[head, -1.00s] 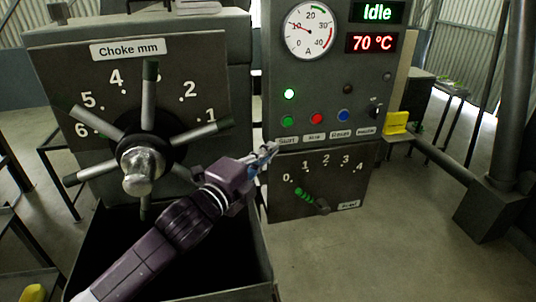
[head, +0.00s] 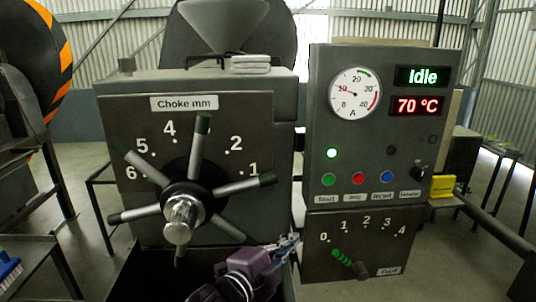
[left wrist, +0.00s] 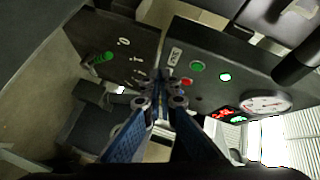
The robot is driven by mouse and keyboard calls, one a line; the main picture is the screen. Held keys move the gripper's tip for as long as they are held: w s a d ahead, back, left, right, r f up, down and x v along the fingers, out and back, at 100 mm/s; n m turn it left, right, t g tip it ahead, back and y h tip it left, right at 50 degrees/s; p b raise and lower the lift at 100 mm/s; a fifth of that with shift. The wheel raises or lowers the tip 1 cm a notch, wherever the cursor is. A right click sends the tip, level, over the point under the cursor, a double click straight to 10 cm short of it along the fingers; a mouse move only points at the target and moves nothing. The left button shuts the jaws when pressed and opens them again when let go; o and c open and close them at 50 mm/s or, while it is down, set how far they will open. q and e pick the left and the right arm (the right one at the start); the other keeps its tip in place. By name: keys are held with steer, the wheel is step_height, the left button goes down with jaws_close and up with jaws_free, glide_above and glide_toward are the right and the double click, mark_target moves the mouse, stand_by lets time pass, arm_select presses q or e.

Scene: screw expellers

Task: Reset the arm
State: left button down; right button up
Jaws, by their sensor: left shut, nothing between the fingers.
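My left gripper (head: 288,243) is low in the head view, in front of the gap between the choke panel (head: 240,150) and the control panel (head: 318,120). Its fingers are together and hold nothing. In the left wrist view the closed fingertips (left wrist: 160,88) show in the middle, with the control panel (left wrist: 215,85) behind them. I cannot tell from this view how far they are from it. My right gripper is not in view.
The choke wheel (head: 182,212) has several spokes sticking out. The display reads Idle (head: 422,76) and 70 °C (head: 418,106). A green light (head: 331,153) is lit. The feed lever (head: 348,262) is below the buttons. A dark bin (head: 125,278) is under the choke panel.

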arm_select(q)
steer(key=s+a+f+n+g+y, duration=0.2)
steer(key=s+a+f+n+y, duration=0.1)
steer(key=s+a+f+n, duration=0.55)
steer(key=s+a+f+n+g+y, duration=0.2)
steer(key=s+a+f+n+y, duration=0.15)
steer(key=s+a+f, duration=0.55)
steer(key=s+a+f+n+g+y, duration=0.1)
steer(key=s+a+f+n+g, duration=0.3)
steer(key=s, duration=0.4)
steer(key=s+a+f+n+g+y, duration=0.2)
steer(key=s+a+f+n, duration=0.1)
steer(key=s+a+f, duration=0.35)
steer(key=s+f+g+b, duration=0.1)
steer(key=s+f, duration=0.1)
steer(key=f, duration=1.3)
steer(key=s+f+b, duration=0.1)
steer(key=s+f, duration=0.1)
steer(key=f, duration=1.3)
steer(key=s+a+f+g+b, duration=0.1)
steer(key=s+a+f, duration=0.1)
steer(key=s+f, duration=1.4)
steer(key=shift+a+b, duration=0.3)
steer(key=shift+a, duration=0.05)
